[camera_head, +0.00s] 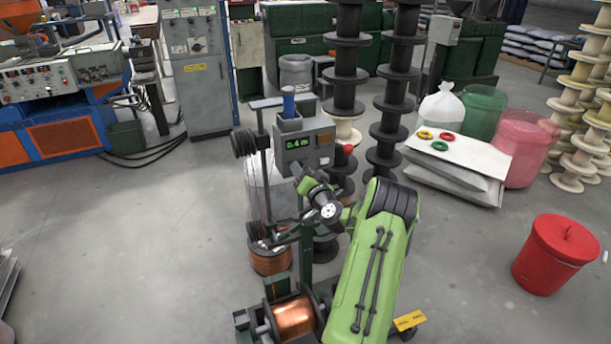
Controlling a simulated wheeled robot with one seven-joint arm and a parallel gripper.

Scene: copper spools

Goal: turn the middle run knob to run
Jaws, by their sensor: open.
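A grey control box (321,138) with a green lit display (298,142) reading about 0.4 m stands on the wire machine in the middle. A red button (348,149) sticks out at its right side. I cannot make out the middle run knob or its setting; the lower front of the box is partly covered by my wrist and gripper. My gripper (298,172) is just below the display, close to the box front. It is open, but its fingers are small and dark here, and I cannot tell whether they touch anything.
A copper spool (295,318) sits low in front, with another copper coil (270,262) behind it. Stacked black spools (388,120) stand behind the box. A red lidded bin (555,255) stands at right. Grey floor (130,240) is clear at left.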

